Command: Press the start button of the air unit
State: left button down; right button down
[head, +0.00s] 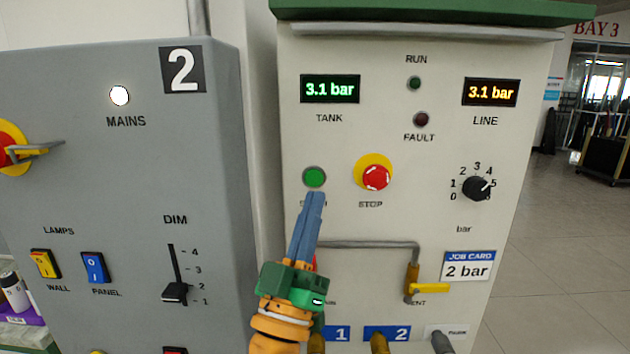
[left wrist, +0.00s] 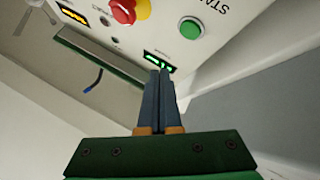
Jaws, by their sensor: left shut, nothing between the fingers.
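The air unit (head: 440,140) is a pale panel with a green top. Its round green start button (head: 314,177) sits at the left, under the tank display; it also shows in the left wrist view (left wrist: 190,28). My left gripper (head: 316,196) is shut and empty, its blue fingers pointing up at the panel. In the head view the fingertips are just below the button and cover most of its label. In the left wrist view the fingertips (left wrist: 159,73) appear apart from the button. My right gripper is not in view.
The red stop button (head: 375,177) on a yellow base is right of the start button. Tank (head: 330,89) and line (head: 490,92) displays read 3.1 bar. The run lamp (head: 414,83) looks dim. A job card (head: 468,266) says 2 bar. A grey cabinet (head: 200,130) stands left.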

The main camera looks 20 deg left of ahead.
aim_at(314, 178)
pick_arm(q)
jog(key=shift+w+a+b, duration=0.25)
jog(key=shift+w+b, duration=0.1)
jog(key=shift+w, duration=0.55)
jog(key=shift+w+a+b, duration=0.3)
jog(key=shift+w, duration=0.55)
jog(key=shift+w+a+b, duration=0.25)
jog(key=shift+w+b, duration=0.1)
jog(key=shift+w, duration=0.55)
jog(key=shift+w+a+b, duration=0.1)
jog(key=shift+w+b, duration=0.2)
jog(key=shift+w, duration=0.1)
jog(key=shift+w+a+b, duration=0.15)
jog(key=shift+w+b, duration=0.15)
jog(key=shift+b, duration=0.05)
dwell(0.3)
jog(key=shift+s, duration=0.1)
dwell(0.4)
jog(key=shift+s+d+p, duration=0.25)
jog(key=shift+s+p, duration=0.05)
jog(key=shift+s, duration=0.3)
